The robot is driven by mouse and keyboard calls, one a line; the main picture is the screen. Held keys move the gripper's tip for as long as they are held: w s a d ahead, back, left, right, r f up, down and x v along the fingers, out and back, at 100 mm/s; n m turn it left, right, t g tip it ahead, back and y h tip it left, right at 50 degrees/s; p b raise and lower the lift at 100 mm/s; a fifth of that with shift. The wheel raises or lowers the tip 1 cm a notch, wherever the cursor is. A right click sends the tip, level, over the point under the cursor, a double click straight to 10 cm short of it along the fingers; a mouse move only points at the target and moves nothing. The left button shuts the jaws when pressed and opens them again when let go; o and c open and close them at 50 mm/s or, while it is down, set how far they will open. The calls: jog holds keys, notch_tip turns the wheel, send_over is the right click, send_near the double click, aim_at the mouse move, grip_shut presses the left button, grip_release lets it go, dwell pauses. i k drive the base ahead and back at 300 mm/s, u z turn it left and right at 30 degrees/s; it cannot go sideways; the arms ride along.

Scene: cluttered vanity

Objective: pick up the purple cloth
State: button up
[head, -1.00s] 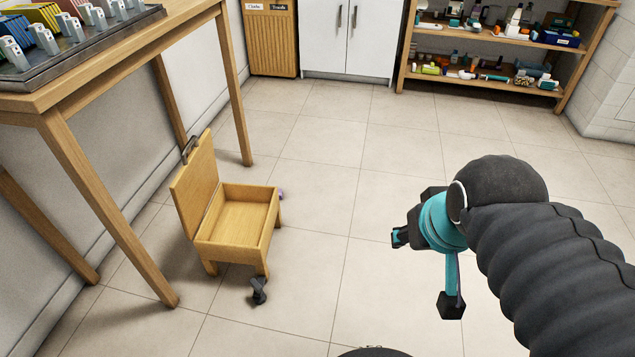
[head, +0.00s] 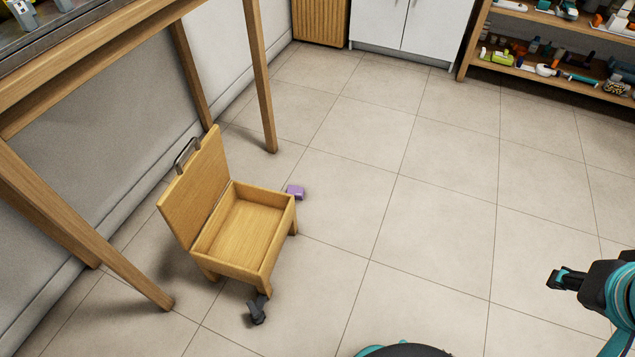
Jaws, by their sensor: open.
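A small purple item (head: 296,191), which looks like the purple cloth folded into a block, lies on the floor just behind the right back corner of an open wooden box. It is small in view, and its lower left part is close to the box's edge. My gripper (head: 588,285) is at the right edge of the head view, cut off by the frame. Its jaws are open, and no object shows in them. It is well to the right of the purple item, with bare floor between.
The wooden box (head: 275,263) stands on short legs, lid raised, empty inside. A dark grey object (head: 257,309) lies by its front leg. A wooden table (head: 262,75) stands at left. Shelves (head: 540,86) with clutter and a white cabinet (head: 430,32) are at back. The middle floor is clear.

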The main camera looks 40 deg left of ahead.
aim_at(298, 192)
jog(key=u, duration=0.15)
jog(key=i, duration=0.65)
jog(key=u, duration=1)
jog(key=i, duration=0.5)
jog(key=u, duration=0.55)
